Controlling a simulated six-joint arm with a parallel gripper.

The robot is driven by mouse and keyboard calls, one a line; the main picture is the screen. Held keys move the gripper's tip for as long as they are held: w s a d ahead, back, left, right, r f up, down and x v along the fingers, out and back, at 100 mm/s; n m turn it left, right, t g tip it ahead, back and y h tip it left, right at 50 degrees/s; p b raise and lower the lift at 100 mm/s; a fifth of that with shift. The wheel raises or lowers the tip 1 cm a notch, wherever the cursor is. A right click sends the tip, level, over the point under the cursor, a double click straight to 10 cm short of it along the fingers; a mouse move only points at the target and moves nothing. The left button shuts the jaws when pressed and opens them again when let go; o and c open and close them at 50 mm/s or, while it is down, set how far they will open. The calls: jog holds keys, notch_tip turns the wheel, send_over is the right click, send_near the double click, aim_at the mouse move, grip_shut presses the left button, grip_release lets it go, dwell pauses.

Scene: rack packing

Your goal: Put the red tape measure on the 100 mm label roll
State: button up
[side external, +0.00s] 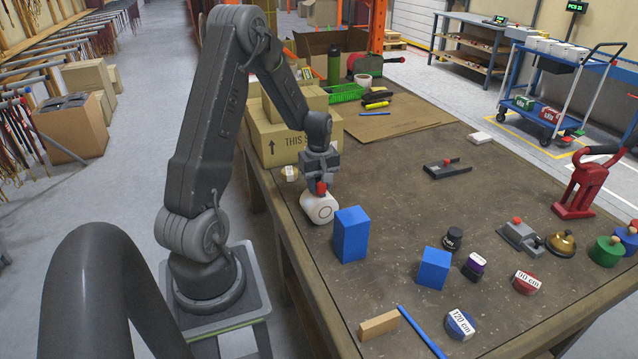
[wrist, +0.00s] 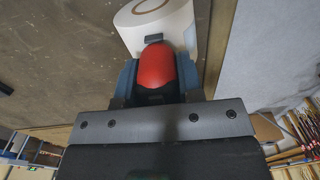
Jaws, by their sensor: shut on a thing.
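The red tape measure (wrist: 157,66) is a rounded red body with a small dark tab at its tip in the wrist view. My gripper (side external: 320,182) is shut on it, with a finger on either side. In the side view only a small red part (side external: 321,188) shows below the fingers. The roll also shows just beyond the tape measure in the wrist view (wrist: 172,28). Whether the two touch, I cannot tell.
A tall blue block (side external: 351,235) stands close right of the roll. Cardboard boxes (side external: 283,138) stand behind my gripper. The table middle is mostly clear.

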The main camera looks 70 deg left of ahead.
jog(key=shift+f, duration=0.1)
jog(key=o, duration=1)
notch_tip(320, 180, up, 12)
jog(key=shift+f, duration=0.1)
jog(key=d+r+m+t+y, duration=0.1)
jog(key=d+r+m, duration=0.3)
jog(key=d, duration=0.4)
jog(key=d+r+m+t, duration=0.1)
jog(key=d+r+m, duration=0.3)
jog(key=d, duration=0.3)
jog(key=s+d+r+m+t+h, duration=0.1)
jog(key=s+d+r+m+t, duration=0.2)
jog(key=s+d+m, duration=0.7)
jog(key=d, duration=0.4)
jog(key=shift+s+d+t, duration=0.2)
jog(key=shift+s+t, duration=0.1)
jog(key=shift+s, duration=0.05)
